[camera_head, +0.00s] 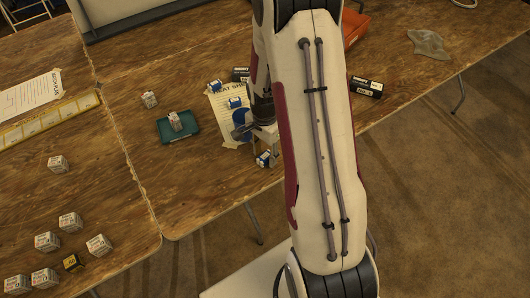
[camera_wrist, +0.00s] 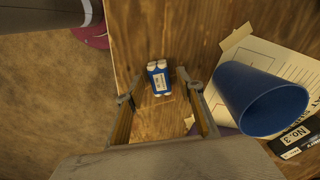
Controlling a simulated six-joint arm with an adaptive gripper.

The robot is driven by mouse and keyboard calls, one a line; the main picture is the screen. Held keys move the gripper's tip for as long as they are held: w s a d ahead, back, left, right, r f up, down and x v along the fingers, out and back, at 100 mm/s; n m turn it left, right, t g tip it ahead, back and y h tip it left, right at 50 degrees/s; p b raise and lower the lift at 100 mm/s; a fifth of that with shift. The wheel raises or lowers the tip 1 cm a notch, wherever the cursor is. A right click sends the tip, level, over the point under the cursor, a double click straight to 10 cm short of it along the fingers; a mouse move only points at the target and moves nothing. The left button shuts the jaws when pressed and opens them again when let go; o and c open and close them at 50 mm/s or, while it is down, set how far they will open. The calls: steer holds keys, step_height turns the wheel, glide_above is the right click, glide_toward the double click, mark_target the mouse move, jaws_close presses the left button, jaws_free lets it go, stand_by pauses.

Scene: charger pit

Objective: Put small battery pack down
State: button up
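A small battery pack (camera_wrist: 158,78), several cells in a blue wrap with a white label, rests on the wooden table near its edge. It also shows in the head view (camera_head: 265,160), just below my gripper (camera_head: 264,143). In the wrist view my gripper (camera_wrist: 159,97) is open, with one finger on each side of the pack and a visible gap on both sides. The fingers appear not to touch it.
Black boxes (camera_head: 366,87), an orange tray (camera_head: 354,27) and a grey cloth (camera_head: 428,43) lie farther off. A teal tray (camera_head: 166,131) holds a small white box. The table edge is close.

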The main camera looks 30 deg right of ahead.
steer(key=shift+r, duration=0.15)
steer(key=shift+r, duration=0.75)
steer(key=r, duration=0.2)
steer(key=d+r, duration=0.1)
steer(key=r, duration=0.1)
steer(key=shift+w+r, duration=0.15)
steer(key=shift+r, duration=0.85)
steer(key=r, duration=0.1)
step_height(320, 180, up, 16)
steer(key=n+t, duration=0.3)
steer(key=n, duration=0.4)
glide_above(267, 154)
steer(key=s+a, duration=0.5)
steer(key=a, duration=0.3)
steer(key=s+a+r+n+t, duration=0.1)
steer(key=s+a+r+n, duration=0.2)
steer(key=s, duration=0.3)
steer(key=s+a+r+n+t, duration=0.1)
steer(key=s+a+r+n, duration=0.3)
steer(key=s, duration=0.3)
steer(key=shift+r+n+t, duration=0.3)
steer(key=shift+r+n, duration=0.3)
steer(key=shift+n, duration=0.1)
